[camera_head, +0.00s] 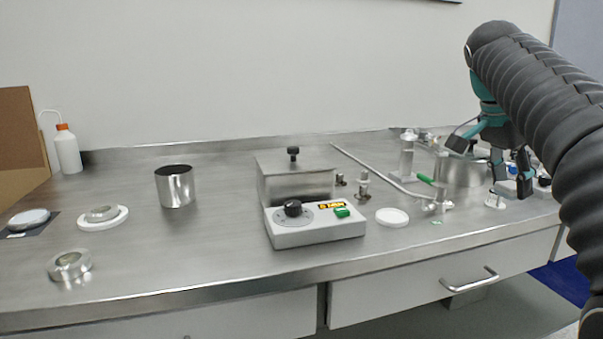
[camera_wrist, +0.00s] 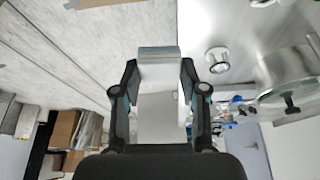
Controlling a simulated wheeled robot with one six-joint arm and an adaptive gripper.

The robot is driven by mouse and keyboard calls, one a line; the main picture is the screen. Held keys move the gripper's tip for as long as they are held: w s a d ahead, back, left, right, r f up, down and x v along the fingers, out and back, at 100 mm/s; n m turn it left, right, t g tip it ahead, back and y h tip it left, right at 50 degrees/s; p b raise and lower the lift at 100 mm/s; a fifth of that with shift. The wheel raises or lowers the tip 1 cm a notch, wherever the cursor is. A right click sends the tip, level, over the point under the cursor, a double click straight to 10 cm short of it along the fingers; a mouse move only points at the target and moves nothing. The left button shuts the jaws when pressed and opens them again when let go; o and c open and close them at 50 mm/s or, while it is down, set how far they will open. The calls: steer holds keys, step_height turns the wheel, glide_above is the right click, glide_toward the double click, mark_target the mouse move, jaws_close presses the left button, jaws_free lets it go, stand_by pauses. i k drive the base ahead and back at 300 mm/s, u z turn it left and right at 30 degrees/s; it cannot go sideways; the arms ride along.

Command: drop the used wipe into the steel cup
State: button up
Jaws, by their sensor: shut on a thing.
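The steel cup (camera_head: 175,190) stands upright and open-topped on the left half of the steel bench, left of the grey control box. My gripper (camera_head: 510,180) is at the far right of the bench, well away from the cup, beside a wide steel vessel. In the wrist view my gripper (camera_wrist: 158,78) is shut on a pale, flat-sided piece, which I take to be the used wipe (camera_wrist: 160,105). The wipe is hard to make out in the head view. The inside of the cup is mostly hidden.
The control box (camera_head: 315,232) with a knob stands mid-bench. The wide steel vessel (camera_head: 458,172), a long rod (camera_head: 375,170) and small fittings crowd the right. A wash bottle (camera_head: 67,150), a white dish with a metal ring (camera_head: 103,217) and another ring (camera_head: 69,265) lie left.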

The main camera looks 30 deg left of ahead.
mark_target(176, 200)
steer(key=z, duration=1.7)
steer(key=k, duration=1.2)
steer(key=u, duration=2.2)
